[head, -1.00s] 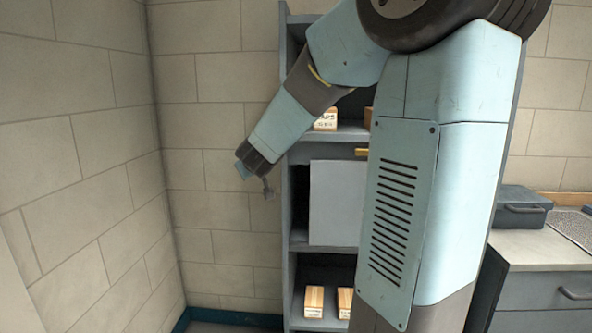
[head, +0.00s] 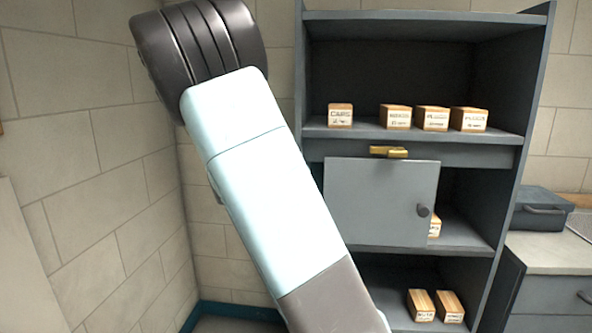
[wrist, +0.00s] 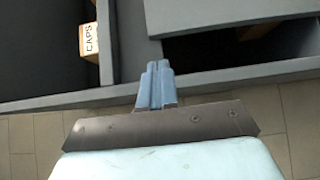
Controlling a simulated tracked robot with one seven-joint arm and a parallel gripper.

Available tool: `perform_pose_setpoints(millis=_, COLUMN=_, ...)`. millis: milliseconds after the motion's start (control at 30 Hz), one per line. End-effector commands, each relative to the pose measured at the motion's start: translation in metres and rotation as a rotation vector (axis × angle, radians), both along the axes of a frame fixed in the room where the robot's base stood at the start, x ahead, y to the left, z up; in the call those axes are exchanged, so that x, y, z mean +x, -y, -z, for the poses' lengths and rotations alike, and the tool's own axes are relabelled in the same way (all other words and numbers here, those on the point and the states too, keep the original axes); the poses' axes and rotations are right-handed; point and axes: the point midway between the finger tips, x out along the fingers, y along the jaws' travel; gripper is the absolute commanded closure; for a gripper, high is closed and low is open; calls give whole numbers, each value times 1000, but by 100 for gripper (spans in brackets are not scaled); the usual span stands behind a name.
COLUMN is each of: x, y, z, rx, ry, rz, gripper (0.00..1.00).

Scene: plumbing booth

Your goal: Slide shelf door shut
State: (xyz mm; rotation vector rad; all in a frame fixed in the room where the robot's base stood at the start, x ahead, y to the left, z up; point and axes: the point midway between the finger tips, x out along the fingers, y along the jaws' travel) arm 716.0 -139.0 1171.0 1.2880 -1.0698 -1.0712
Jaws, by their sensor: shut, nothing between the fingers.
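The shelf door (head: 378,205) is a light grey panel with a dark round knob (head: 424,210) near its right edge. It covers the left and middle of the shelf's middle bay, and the right part of the bay is open. A narrow dark gap shows at its left edge. In the wrist view, a grey panel that looks like the door (wrist: 235,12) lies above a dark opening. My gripper (wrist: 158,66) is shut and empty near the shelf's left side, by this opening; contact cannot be told. In the head view, my gripper is out of sight.
The shelf (head: 300,132) holds labelled wooden boxes, including the CAPS box (head: 340,117). A brass piece (head: 388,152) sits on the rail above the door. A brick wall (head: 110,190) stands close on the left. A counter (head: 550,251) with a dark case (head: 540,212) is at right.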

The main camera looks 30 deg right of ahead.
Motion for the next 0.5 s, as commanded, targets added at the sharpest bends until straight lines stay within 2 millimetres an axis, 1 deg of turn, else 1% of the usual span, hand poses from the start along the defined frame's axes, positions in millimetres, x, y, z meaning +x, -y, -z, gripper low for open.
perform_pose_setpoints(millis=300, x=10, y=51, z=0, rx=1, ry=3, rz=0, gripper=100)
perform_pose_setpoints(millis=500, x=15, y=75, z=0, rx=0, ry=2, rz=-2, gripper=100)
